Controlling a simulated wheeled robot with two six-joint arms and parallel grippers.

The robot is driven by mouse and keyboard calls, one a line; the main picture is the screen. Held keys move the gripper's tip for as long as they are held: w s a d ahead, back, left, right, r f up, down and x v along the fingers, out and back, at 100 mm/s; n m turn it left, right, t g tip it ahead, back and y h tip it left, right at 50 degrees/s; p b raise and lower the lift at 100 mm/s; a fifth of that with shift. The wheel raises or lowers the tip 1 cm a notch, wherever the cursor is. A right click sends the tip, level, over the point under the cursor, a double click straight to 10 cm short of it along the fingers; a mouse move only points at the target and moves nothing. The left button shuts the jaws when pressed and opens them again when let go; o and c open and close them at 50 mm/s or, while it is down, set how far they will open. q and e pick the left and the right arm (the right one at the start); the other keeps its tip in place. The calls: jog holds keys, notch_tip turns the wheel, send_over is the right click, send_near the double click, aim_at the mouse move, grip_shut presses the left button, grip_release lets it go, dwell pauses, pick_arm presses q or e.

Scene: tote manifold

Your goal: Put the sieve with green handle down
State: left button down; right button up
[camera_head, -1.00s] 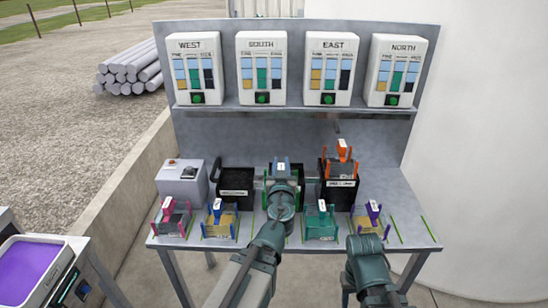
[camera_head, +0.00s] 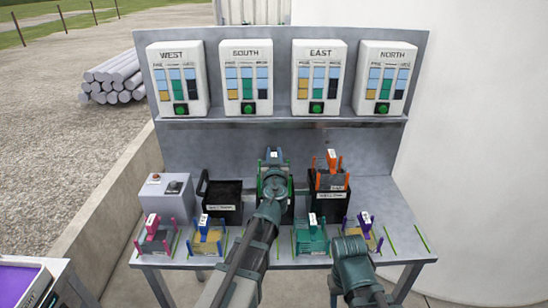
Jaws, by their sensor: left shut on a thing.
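My left gripper (camera_head: 273,166) is shut on the sieve with green handle (camera_head: 290,186) at the middle of the bench. Only the sieve's green side pieces show; my wrist hides most of it. It is over or in the middle black bin; I cannot tell whether it touches anything. My right arm's wrist (camera_head: 351,248) is at the lower right, near the bench's front edge, and its fingers are hidden.
Pink (camera_head: 155,235), blue (camera_head: 207,236), teal (camera_head: 311,235) and purple (camera_head: 362,230) sieves stand along the bench front. An orange sieve (camera_head: 331,172) sits on the right black bin. The left black bin (camera_head: 222,198) looks empty. A grey box (camera_head: 166,196) stands left.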

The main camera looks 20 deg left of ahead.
pick_arm(q)
jog(key=shift+x, duration=0.9)
jog(key=w+f+b, duration=0.1)
jog(key=f+b, duration=0.1)
jog(key=w+f+b, duration=0.1)
jog(key=f, duration=0.1)
jog(key=shift+w+a+b, duration=0.1)
jog(key=shift+w+b, duration=0.05)
jog(key=shift+b, duration=0.25)
jog(key=shift+f, duration=0.1)
jog(key=c, duration=0.7)
grip_release()
